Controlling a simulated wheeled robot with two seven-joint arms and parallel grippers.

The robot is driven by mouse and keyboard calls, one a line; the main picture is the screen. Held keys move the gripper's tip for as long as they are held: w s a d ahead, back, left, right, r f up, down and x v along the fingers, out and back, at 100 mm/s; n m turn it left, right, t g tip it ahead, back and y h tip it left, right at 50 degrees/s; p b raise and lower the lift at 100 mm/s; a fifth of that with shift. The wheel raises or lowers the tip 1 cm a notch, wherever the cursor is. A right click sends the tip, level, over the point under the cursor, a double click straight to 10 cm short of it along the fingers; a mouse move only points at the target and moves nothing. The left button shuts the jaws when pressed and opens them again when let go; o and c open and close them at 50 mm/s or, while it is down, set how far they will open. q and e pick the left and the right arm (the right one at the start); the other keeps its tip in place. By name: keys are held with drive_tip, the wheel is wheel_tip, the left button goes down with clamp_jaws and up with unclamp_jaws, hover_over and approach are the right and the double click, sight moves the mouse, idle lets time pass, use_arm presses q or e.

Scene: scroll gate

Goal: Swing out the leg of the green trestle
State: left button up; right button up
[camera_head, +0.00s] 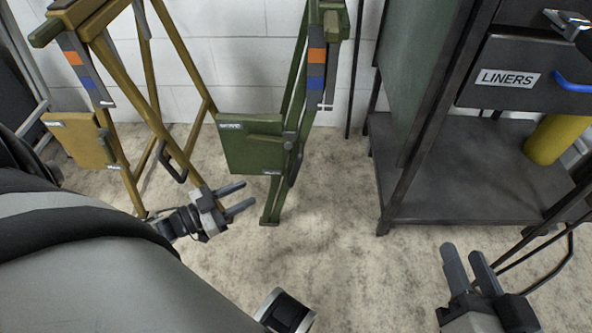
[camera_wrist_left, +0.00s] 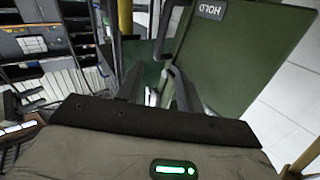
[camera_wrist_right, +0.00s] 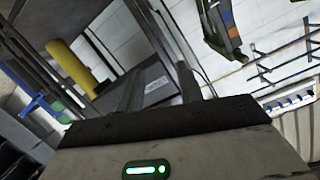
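The green trestle (camera_head: 291,95) stands near the white wall, its legs close together. A green panel (camera_head: 250,145) with a small label is fixed at its lower part. In the left wrist view the panel (camera_wrist_left: 237,50) fills the upper right and its label reads HOLD. A dark bent handle (camera_wrist_left: 163,45) shows beside it there. My left gripper (camera_head: 238,197) is open and empty, low and just left of the trestle's foot, below the panel. My right gripper (camera_head: 467,262) is open and empty over the floor at the lower right, well away from the trestle.
A yellow-brown trestle (camera_head: 150,90) with its legs spread stands left of the green one. A dark workbench (camera_head: 455,185) with a LINERS drawer (camera_head: 510,78) and a yellow cylinder (camera_head: 555,138) stands at the right. The floor (camera_head: 330,240) between is clear.

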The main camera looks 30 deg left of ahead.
sight(293, 171)
use_arm(q)
drive_tip(key=b+x, duration=0.3)
drive_tip(key=x, duration=1.2)
drive_tip(key=shift+w+d+f, duration=0.1)
drive_tip(key=shift+w+d, duration=0.05)
drive_tip(key=shift+w, duration=0.15)
drive_tip(key=shift+d, duration=0.1)
clamp_jaws()
use_arm(e)
drive_tip(key=shift+a+r+m+t+y, duration=0.4)
drive_tip(key=shift+r+m+y, duration=0.1)
drive_tip(key=shift+r+y, duration=0.1)
